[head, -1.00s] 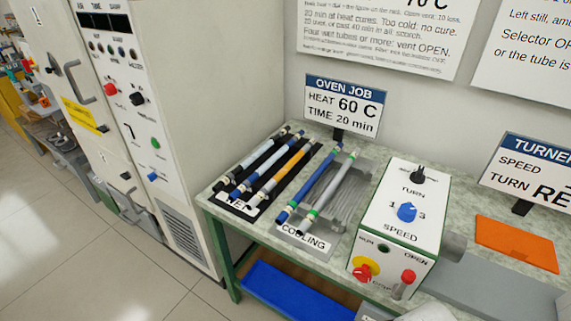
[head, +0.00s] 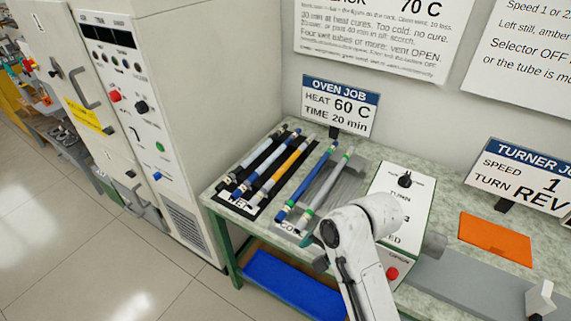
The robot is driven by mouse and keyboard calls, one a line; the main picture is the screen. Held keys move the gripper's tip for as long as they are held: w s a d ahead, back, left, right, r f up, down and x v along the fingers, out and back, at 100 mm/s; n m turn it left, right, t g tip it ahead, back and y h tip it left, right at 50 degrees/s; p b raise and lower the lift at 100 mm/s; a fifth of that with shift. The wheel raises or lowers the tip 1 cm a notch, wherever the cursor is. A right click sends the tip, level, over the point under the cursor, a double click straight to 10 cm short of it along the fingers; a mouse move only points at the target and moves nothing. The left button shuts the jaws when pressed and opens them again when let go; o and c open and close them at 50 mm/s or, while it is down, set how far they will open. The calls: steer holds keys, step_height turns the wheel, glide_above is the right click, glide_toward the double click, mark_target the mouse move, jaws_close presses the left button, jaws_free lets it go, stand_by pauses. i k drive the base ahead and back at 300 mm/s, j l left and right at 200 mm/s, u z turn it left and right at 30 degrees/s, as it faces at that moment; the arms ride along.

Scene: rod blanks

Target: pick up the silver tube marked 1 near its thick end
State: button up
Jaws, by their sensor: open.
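A silver-grey tube (head: 328,184) with green bands near its ends lies in the cooling rack, to the right of a blue tube (head: 307,181). I cannot read a number on it, nor tell which end is thicker. My gripper (head: 315,252) is at the near end of the cooling rack (head: 348,186), close to the silver tube's near end. It is open, with nothing seen between its fingers. My white arm covers part of the rack's front label and part of the speed box. I cannot tell whether the fingers touch anything.
The wet rack (head: 239,206) on the left holds several tubes, one orange (head: 285,165). The speed box (head: 408,190) stands close on the right. An oven job sign (head: 339,106) stands behind the racks. An orange mat (head: 495,239) lies farther right.

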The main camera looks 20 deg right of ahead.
mark_target(277, 176)
steer(key=i+l, duration=0.15)
steer(key=i, duration=0.35)
steer(key=i+l, duration=0.1)
steer(key=i, duration=0.4)
